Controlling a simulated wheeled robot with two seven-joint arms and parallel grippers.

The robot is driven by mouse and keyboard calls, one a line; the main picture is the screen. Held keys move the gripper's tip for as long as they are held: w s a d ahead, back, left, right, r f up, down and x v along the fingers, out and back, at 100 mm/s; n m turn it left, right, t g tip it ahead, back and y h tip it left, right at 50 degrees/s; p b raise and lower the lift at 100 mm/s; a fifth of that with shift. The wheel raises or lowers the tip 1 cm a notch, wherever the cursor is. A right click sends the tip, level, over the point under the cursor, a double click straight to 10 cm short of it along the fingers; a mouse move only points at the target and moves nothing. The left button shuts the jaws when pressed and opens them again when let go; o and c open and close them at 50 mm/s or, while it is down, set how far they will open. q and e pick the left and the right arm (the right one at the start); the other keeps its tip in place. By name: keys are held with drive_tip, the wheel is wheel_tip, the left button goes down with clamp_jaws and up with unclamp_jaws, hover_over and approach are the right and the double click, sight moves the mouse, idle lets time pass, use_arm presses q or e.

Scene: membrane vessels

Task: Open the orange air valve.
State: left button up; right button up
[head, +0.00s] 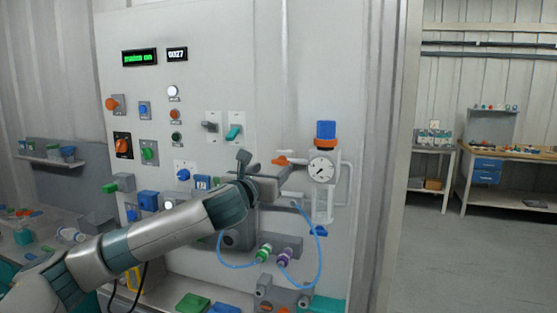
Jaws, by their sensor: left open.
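The orange air valve (281,160) is a small orange handle on the grey panel. It sits just left of the white round gauge (321,169), at the end of a short pale pipe. My left arm reaches in from the lower left. My left gripper (289,190) is open, close below the orange handle in the picture. I see no contact between them, and the gap in depth is hard to judge. The gripper and wrist hide part of the panel behind them. My right gripper is not in view.
A regulator with a blue knob (326,130) and orange ring stands above the gauge. Blue hoses (320,262) loop below to green and purple fittings (284,256). Switches and knobs fill the panel's left side. Open floor and a workbench (510,158) lie to the right.

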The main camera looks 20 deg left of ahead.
sight(279, 163)
use_arm(q)
drive_tip(key=shift+w+d+p, duration=0.1)
drive_tip(key=shift+w+p, duration=0.9)
drive_tip(key=shift+w, duration=2.4)
drive_tip(key=c, duration=1.1)
drive_tip(key=shift+o, duration=0.2)
